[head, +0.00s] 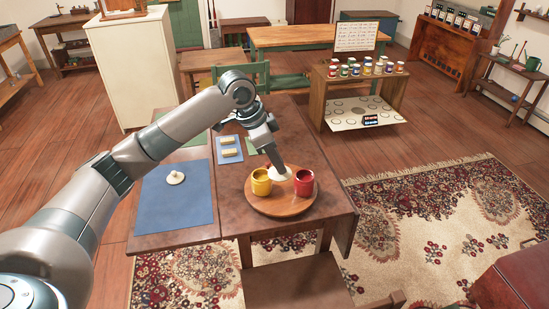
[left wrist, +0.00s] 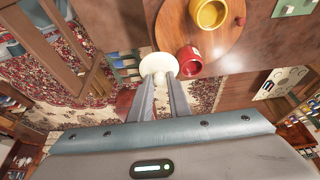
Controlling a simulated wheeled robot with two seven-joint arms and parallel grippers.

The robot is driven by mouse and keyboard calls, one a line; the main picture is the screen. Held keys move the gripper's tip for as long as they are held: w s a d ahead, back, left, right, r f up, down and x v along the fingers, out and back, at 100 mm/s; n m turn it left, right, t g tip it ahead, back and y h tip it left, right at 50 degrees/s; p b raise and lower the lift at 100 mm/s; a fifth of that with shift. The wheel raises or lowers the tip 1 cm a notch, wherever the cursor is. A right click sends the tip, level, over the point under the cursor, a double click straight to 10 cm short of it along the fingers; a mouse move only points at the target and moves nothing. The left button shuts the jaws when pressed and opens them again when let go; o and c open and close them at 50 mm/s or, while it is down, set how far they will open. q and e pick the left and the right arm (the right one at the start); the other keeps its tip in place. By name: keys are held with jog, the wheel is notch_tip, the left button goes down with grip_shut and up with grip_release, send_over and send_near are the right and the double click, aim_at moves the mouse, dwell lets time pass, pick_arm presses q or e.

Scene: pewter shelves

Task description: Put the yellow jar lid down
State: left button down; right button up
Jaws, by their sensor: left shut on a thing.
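My left gripper (head: 279,170) is shut on a round cream lid (head: 280,174), seen between the fingertips in the left wrist view (left wrist: 158,64). The lid is at the back of a round wooden board (head: 282,207), behind and between two jars; whether it touches the board I cannot tell. The yellow jar (head: 261,184) stands open on the board's left and also shows in the left wrist view (left wrist: 208,13). The red jar (head: 304,184) stands on the right, open too (left wrist: 189,61). A second cream lid (head: 175,177) with a knob lies on the blue mat (head: 178,205).
The board stands on a brown wooden table (head: 335,210). A small blue mat with two pale blocks (head: 229,152) lies left of my gripper. The large blue mat is bare around its lid. A chair (head: 295,284) stands at the table's front.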

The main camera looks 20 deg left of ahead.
pick_arm(q)
jog(key=s+d+r+n+t+y, duration=0.2)
jog(key=s+d+n, duration=0.4)
jog(key=s+n, duration=0.4)
jog(key=shift+s+n+y, duration=0.15)
jog(key=shift+n+y, duration=0.15)
jog(key=shift+y, duration=0.5)
jog(key=shift+a, duration=0.1)
